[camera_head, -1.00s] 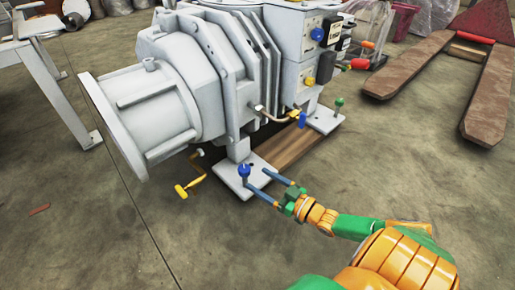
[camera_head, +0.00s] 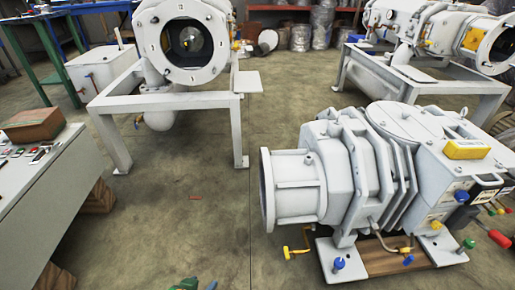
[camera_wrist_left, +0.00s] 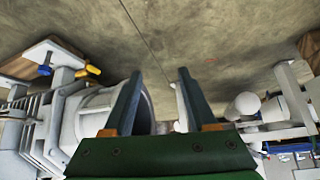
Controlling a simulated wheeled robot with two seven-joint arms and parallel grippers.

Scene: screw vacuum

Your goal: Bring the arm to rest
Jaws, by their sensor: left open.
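My left gripper (camera_wrist_left: 159,76) is open and empty in the left wrist view, with its two dark green fingers apart. In the head view only a small green part of my left gripper (camera_head: 187,285) shows at the bottom edge, over bare floor. The grey vacuum pump (camera_head: 365,170) stands at the right on a plate and wood base, clear of the gripper. The pump (camera_wrist_left: 100,118) also shows behind the left finger in the wrist view. A blue-headed screw (camera_head: 339,263) and a green-headed screw (camera_head: 468,243) stand at the pump's base plates. My right gripper is out of view.
A second machine on a white stand (camera_head: 160,98) is at the back left, another machine (camera_head: 430,80) at the back right. A grey table (camera_head: 45,190) with small parts stands at the left. The concrete floor (camera_head: 190,220) between them is mostly clear.

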